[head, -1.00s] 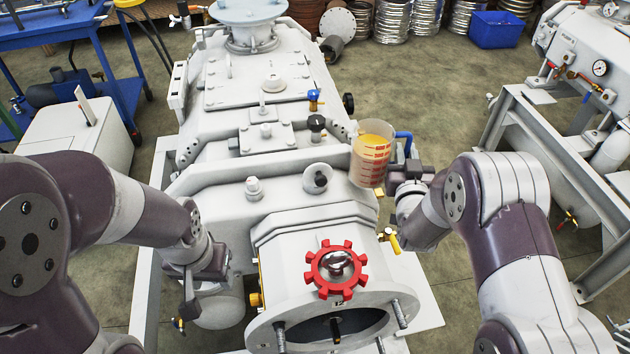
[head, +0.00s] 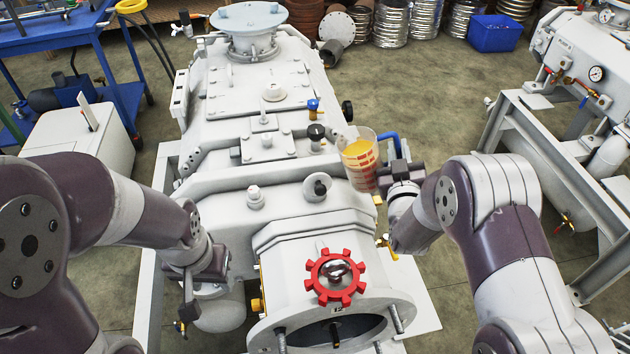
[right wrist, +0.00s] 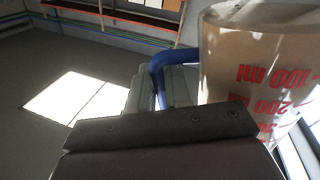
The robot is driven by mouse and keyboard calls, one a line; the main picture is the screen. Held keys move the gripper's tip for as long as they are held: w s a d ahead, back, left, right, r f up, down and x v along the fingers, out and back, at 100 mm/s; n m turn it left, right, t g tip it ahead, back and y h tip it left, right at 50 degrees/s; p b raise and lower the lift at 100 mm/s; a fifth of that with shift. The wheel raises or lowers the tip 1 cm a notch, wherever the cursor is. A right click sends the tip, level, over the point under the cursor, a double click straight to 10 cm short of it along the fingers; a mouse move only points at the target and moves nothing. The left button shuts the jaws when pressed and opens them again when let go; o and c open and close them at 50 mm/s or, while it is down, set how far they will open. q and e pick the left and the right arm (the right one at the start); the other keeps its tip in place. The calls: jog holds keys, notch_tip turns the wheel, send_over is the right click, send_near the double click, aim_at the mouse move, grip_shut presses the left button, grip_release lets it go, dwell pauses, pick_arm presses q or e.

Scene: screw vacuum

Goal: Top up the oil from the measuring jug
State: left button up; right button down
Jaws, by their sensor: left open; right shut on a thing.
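The clear measuring jug (head: 362,172) with red markings and yellow oil is held up over the right side of the pale grey vacuum pump (head: 215,150), its top leaning left. My right gripper (head: 395,172) is shut on its blue handle (head: 388,140). In the right wrist view, the jug (right wrist: 255,70) and its handle (right wrist: 165,65) show close up. A round port with a dark centre (head: 319,185) sits left of the jug; a black knob (head: 316,132) is behind it. I see no oil stream. My left gripper (head: 186,300) is open and empty beside the pump's left side.
A red handwheel (head: 336,277) stands on the pump's front part. A blue-topped valve (head: 313,108) and bolt heads rise from its top. A blue cart (head: 75,60) is at the far left.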

aim_at(380, 136)
jog(key=shift+a+r+n+p, duration=0.55)
jog(key=shift+a+r+n, duration=0.15)
jog(key=shift+r+n, duration=0.25)
jog(key=shift+s+a+n, duration=0.15)
jog(key=shift+a+n, duration=0.2)
jog(key=shift+n, duration=0.1)
jog(key=shift+a+r+n+t+y+p, duration=0.3)
jog(key=shift+a+r+n, duration=0.1)
jog(key=shift+n, duration=0.2)
jog(key=shift+s+a+r+n+t+y+p, duration=0.15)
jog(key=shift+a+r+n+p, duration=0.15)
jog(key=shift+r+n+p, duration=0.4)
jog(key=shift+w+a+r+n+t+y+p, duration=0.1)
jog(key=shift+a+r+n+p, duration=0.2)
jog(key=shift+r+n+p, duration=0.35)
jog(key=shift+s+a+r+n+t+y+p, duration=0.15)
jog(key=shift+a+r+n+p, duration=0.15)
jog(key=shift+r+n+p, duration=0.35)
dwell(4.0)
